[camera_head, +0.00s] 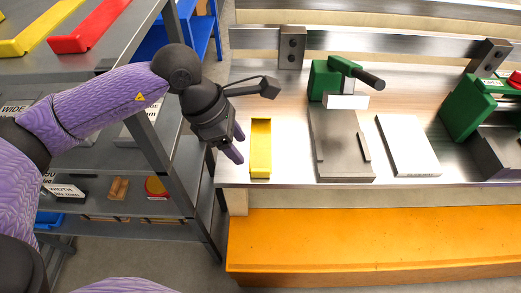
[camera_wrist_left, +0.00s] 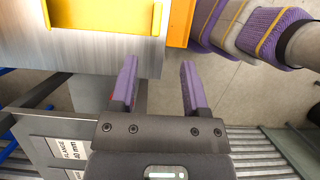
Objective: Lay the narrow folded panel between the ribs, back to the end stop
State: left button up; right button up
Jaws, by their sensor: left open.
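The narrow folded panel (camera_head: 261,148) is yellow, with raised edges, and lies lengthwise on the steel-topped bench near its left end. It also shows at the top of the left wrist view (camera_wrist_left: 160,14). The grey fixture (camera_head: 341,150) stands to its right, with a low rib (camera_head: 364,147) on its right side and another on its left. A pale block (camera_head: 345,101) stands across its back, below a green clamp. My left gripper (camera_head: 236,145) is open and empty, just left of the yellow panel and apart from it. My right gripper is out of view.
A flat steel plate (camera_head: 408,146) lies right of the fixture, and a green machine (camera_head: 470,105) stands farther right. An orange beam (camera_head: 370,240) runs below the bench front. A grey shelf rack (camera_head: 190,185) stands close on the left, with red and yellow panels on top.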

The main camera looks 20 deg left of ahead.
aim_at(260, 169)
pick_arm(q)
jog(key=x, duration=0.3)
jog(key=b+x, duration=0.1)
jog(key=x, duration=0.5)
jog(key=shift+w+d+f+b, duration=0.1)
jog(key=shift+w+d+b, duration=0.1)
jog(key=shift+w+b, duration=0.1)
jog(key=shift+c, duration=0.3)
grip_shut()
